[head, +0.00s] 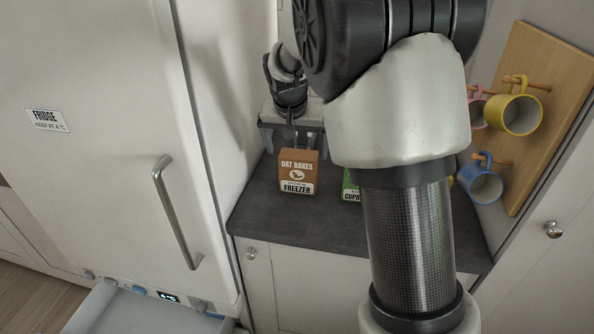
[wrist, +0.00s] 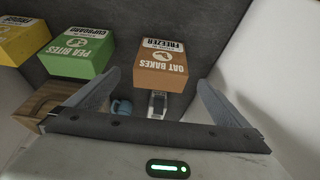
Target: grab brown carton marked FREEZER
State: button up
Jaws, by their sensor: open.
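The brown carton (head: 299,172) reads OAT BAKES on its front, with a white FREEZER label, and stands upright on the slate worktop (head: 330,222). In the wrist view the carton (wrist: 162,62) is upside down, just beyond the gap between the fingers. My gripper (head: 296,140) is behind and above the carton in the head view. In the wrist view my gripper (wrist: 160,92) is open, a grey finger on each side and nothing held. I cannot tell whether a finger touches the carton.
A green PEA BITES carton (wrist: 75,52) marked CUPBOARD stands beside the brown one, mostly behind my arm in the head view. A yellow carton (wrist: 22,42) is farther left. Mugs hang on a wooden board (head: 556,75) at right. The fridge (head: 95,110) stands left.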

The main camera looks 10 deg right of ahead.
aim_at(298, 159)
jog(key=x, duration=0.4)
jog(key=shift+w+f, duration=0.1)
jog(key=shift+f, duration=0.1)
jog(key=shift+w+x, duration=0.2)
jog(key=shift+x, duration=1.1)
jog(key=shift+w+x, duration=0.25)
jog(key=shift+x, duration=1.1)
jog(key=shift+r, duration=0.2)
jog(key=shift+r, duration=0.1)
jog(key=c, duration=1.3)
